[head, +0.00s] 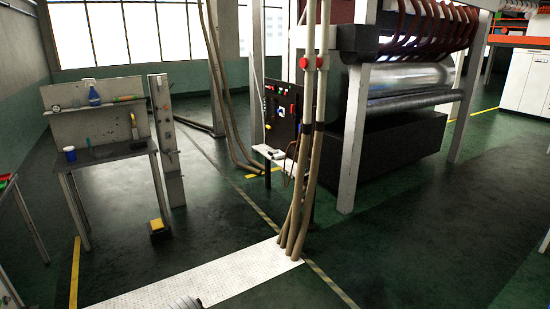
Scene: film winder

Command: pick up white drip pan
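I cannot make out a white drip pan with certainty. A small white tray-like piece (269,152) sticks out low at the front of the winder, below its dark control panel (279,111); it is too small to tell whether it is the pan. Neither of my grippers shows in the head view.
The film winder (395,140) stands at the back right. Brown hoses (305,190) rise from a white textured floor plate (215,275). A workbench (105,153) with a blue bottle (94,96) and tools stands at left. The dark green floor (420,235) is open at right.

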